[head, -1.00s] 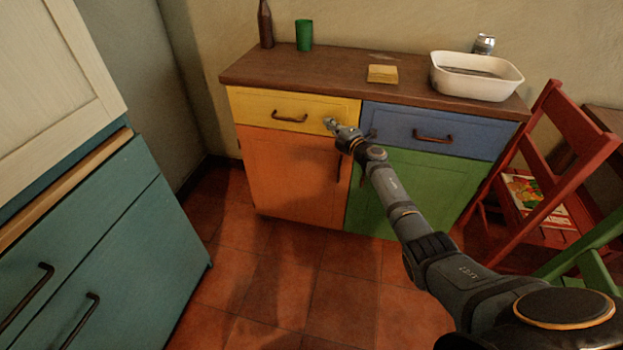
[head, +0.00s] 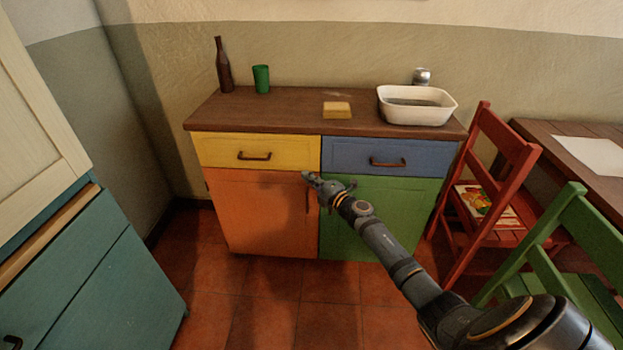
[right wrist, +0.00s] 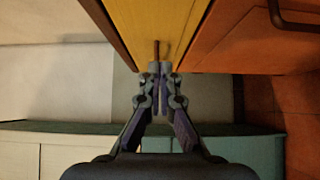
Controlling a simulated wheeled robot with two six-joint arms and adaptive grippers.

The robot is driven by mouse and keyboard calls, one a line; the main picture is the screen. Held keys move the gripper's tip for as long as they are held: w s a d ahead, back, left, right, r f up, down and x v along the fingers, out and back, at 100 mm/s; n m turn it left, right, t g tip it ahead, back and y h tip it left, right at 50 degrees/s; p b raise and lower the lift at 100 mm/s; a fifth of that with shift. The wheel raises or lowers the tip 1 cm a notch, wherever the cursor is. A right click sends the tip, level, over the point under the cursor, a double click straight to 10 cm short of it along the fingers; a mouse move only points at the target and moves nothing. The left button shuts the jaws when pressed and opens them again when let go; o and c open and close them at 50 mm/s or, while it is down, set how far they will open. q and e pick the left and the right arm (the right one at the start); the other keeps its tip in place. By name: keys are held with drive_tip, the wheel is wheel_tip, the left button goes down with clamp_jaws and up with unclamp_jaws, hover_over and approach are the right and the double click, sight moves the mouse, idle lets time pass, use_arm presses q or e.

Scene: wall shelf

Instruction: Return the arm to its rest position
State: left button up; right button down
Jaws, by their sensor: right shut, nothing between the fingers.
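My right arm reaches in from the lower right in the head view. Its gripper (head: 308,178) is shut and empty, in front of the cabinet near the top of the orange door (head: 262,212), below and right of the yellow drawer's handle (head: 254,156). In the right wrist view the fingers (right wrist: 159,72) are together, with the yellow drawer front (right wrist: 150,22) beyond them and a dark handle (right wrist: 156,48) past the tips. I cannot tell the exact gap to the cabinet. The yellow drawer looks closed. My left gripper is not in view.
A blue drawer (head: 365,157) and green door (head: 365,215) are on the right. The wooden top (head: 290,112) holds a bottle (head: 223,65), green cup (head: 261,78), sponge (head: 337,109) and white basin (head: 417,117). A red chair (head: 495,150) and green chair (head: 560,240) stand right; a teal cabinet (head: 90,280) is left.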

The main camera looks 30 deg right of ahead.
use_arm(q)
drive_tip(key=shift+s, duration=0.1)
use_arm(e)
drive_tip(key=shift+s, duration=0.9)
